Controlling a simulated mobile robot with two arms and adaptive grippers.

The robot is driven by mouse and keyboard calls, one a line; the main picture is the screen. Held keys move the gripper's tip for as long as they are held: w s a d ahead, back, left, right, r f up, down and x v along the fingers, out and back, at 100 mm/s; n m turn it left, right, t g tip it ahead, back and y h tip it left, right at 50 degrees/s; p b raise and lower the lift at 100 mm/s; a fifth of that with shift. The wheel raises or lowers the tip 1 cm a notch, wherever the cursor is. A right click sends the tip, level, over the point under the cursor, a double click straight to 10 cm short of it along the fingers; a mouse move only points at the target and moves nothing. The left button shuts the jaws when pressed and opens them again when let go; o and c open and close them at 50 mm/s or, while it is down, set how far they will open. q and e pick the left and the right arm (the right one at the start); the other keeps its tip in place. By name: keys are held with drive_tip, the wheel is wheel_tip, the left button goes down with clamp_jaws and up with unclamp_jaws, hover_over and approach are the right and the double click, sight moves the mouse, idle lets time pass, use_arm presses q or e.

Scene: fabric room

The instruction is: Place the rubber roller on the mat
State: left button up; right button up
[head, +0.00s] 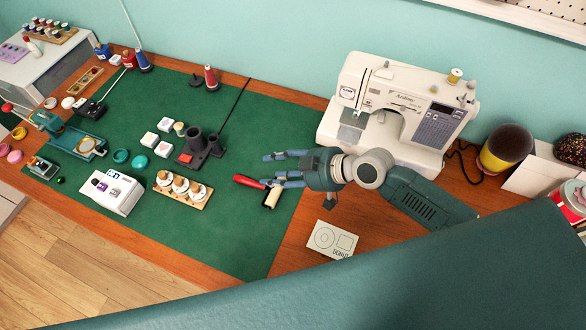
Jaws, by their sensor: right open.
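The rubber roller has a red handle (248,181) and a pale roller head (271,199). It appears to rest on the green mat (236,240), near the mat's right edge. My right gripper (270,169) is open, with its fingers pointing left. The lower finger is beside or over the roller's frame and hides part of it; I cannot tell whether they touch. The upper finger is apart from the roller, over the mat. My left gripper is not in view.
A white sewing machine (398,105) stands behind my right arm. A white card (332,240) lies on the wood in front. A wooden spool holder (182,190) and black cups (202,145) stand left of the gripper. The mat's front right area is clear.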

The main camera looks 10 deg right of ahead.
drive_tip(key=b+v, duration=0.1)
drive_tip(key=v, duration=0.6)
idle(0.4)
